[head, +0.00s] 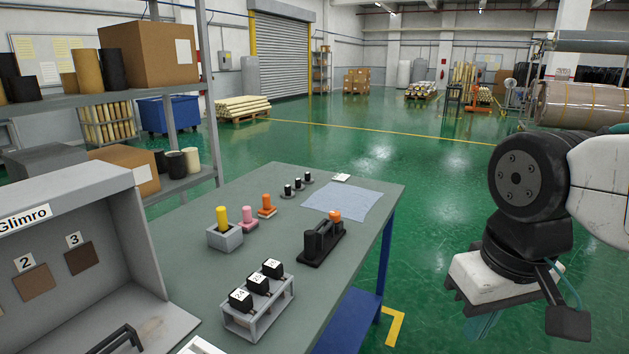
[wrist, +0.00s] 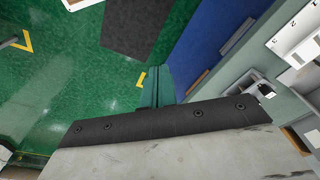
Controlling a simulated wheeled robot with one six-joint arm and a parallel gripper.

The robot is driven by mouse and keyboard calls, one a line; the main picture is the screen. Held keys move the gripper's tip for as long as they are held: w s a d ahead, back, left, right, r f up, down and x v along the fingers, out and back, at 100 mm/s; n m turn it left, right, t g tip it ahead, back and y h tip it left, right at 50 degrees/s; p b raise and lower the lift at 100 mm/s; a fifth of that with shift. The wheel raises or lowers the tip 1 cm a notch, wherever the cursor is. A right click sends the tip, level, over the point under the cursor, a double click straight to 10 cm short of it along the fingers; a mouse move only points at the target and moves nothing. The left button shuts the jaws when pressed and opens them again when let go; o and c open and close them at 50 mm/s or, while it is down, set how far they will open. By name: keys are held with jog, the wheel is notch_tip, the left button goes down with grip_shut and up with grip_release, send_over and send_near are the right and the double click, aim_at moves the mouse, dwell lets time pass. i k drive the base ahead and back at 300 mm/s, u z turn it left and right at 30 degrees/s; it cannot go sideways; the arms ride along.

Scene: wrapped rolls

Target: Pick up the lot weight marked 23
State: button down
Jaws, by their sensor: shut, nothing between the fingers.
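A grey rack (head: 258,316) on the near part of the table holds three black lot weights in a row, each with a white number label on top. The near weight (head: 240,299) seems to read 24. The labels of the middle weight (head: 258,283) and the far weight (head: 273,268) are too small to read surely. My gripper (head: 482,328) hangs off the table's right side, over the green floor, well away from the rack. Its teal fingers (wrist: 156,88) are together and empty in the wrist view.
The table (head: 190,250) also bears a black tape-dispenser-like device (head: 320,243), a blue cloth (head: 342,201), a yellow-topped block (head: 223,232), pink and orange stamps, and several small black pieces. A grey booth (head: 160,265) stands at left.

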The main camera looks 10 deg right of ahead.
aim_at(308, 180)
jog(key=z, duration=0.55)
jog(key=k, duration=1.25)
jog(key=z, duration=0.9)
jog(key=i, duration=2.9)
jog(key=u, duration=0.2)
jog(key=i, duration=1.35)
jog(key=u, duration=1.5)
jog(key=i, duration=0.9)
jog(key=u, duration=1.25)
jog(key=i, duration=0.4)
jog(key=u, duration=0.2)
